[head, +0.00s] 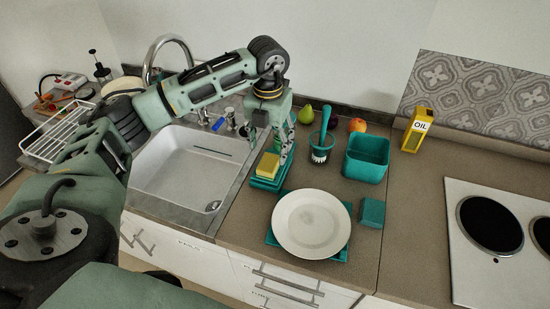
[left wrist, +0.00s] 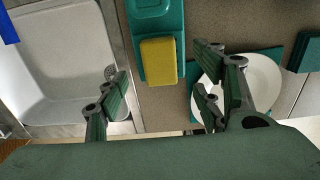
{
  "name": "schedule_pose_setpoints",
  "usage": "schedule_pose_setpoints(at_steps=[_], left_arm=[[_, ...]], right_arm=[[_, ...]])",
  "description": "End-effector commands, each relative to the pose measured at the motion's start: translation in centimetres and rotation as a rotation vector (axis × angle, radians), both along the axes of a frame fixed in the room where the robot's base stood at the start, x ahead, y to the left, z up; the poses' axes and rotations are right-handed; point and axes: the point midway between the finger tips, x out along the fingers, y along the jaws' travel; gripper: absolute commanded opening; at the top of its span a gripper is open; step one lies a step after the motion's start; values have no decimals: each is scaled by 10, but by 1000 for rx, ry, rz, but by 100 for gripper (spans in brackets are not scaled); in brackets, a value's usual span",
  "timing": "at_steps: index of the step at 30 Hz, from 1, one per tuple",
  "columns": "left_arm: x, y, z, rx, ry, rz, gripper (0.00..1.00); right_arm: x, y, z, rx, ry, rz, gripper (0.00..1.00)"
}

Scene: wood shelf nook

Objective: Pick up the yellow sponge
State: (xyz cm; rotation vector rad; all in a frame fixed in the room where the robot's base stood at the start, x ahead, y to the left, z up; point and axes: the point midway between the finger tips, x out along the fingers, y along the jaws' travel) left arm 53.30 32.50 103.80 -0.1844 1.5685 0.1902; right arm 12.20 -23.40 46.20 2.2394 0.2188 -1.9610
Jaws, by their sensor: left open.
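The yellow sponge (head: 267,166) sits on a teal holder (head: 265,184) on the counter, just right of the sink. My left gripper (head: 268,146) is open above the sponge, with its fingers pointing down. In the left wrist view, the sponge (left wrist: 158,62) lies between the two spread fingers of the left gripper (left wrist: 166,84), and the fingers do not appear to touch it. The teal holder (left wrist: 155,25) extends behind it. My right gripper is not in view.
A white plate (head: 311,223) on a teal mat lies close on the right. A teal cup with a brush (head: 321,148), a teal bin (head: 366,158) and a teal block (head: 372,213) stand nearby.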

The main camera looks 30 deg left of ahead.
Motion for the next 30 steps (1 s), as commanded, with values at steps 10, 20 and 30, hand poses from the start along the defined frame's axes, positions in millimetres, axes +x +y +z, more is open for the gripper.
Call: schedule_pose_setpoints(at_steps=[10,20,30], left_arm=[[0,0,-40,-2,5,-1,61],[2,0,-69,-2,-1,-2,61],[2,0,-69,-3,-2,-3,42]], right_arm=[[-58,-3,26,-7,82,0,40],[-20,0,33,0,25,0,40],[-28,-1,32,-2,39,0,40]])
